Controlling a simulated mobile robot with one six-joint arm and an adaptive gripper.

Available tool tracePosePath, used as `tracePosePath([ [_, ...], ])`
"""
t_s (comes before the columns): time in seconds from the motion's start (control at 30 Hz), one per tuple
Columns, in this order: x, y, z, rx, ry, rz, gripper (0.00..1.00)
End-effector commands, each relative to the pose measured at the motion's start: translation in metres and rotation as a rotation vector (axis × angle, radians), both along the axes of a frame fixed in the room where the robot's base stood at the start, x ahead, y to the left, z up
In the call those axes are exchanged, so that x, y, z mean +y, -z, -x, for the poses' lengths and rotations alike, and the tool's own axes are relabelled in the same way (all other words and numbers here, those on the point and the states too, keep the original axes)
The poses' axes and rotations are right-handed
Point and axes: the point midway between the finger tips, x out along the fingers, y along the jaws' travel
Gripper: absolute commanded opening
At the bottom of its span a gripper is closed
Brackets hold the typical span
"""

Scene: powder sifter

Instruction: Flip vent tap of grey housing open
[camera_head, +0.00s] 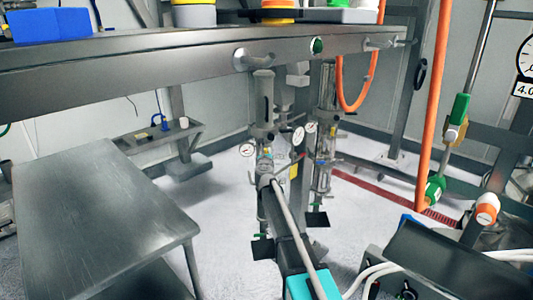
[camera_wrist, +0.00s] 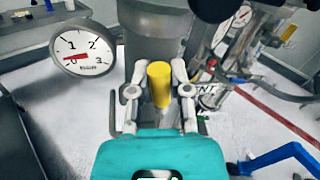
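The grey housing (camera_wrist: 158,25) stands upright straight ahead in the wrist view, with a round dial gauge (camera_wrist: 82,50) to its left. A yellow cylindrical handle (camera_wrist: 160,84) shows in front of the housing. My gripper (camera_wrist: 160,72) has one finger on each side of this handle, with the fingertips very close to it. I cannot tell whether they touch it. A label partly hidden by the right finger, ending in "NT" (camera_wrist: 207,98), shows to the right. In the head view, the housing (camera_head: 263,100) hangs under the shelf beam, and my arm reaches up to it from below.
A second glass-and-metal unit (camera_head: 326,140) with pipes stands right of the housing. A metal table (camera_head: 95,215) is at left, and an orange hose (camera_head: 340,85) hangs at right. The steel beam (camera_head: 150,65) runs above. A blue lever (camera_wrist: 285,155) lies at lower right.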

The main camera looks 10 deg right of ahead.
Motion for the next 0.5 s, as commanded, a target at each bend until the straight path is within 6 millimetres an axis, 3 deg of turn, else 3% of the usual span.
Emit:
tracePosePath([
  [0.5, 0.0001, 0.0001, -0.0002, 0.0, 0.001, 0.005, 0.0],
])
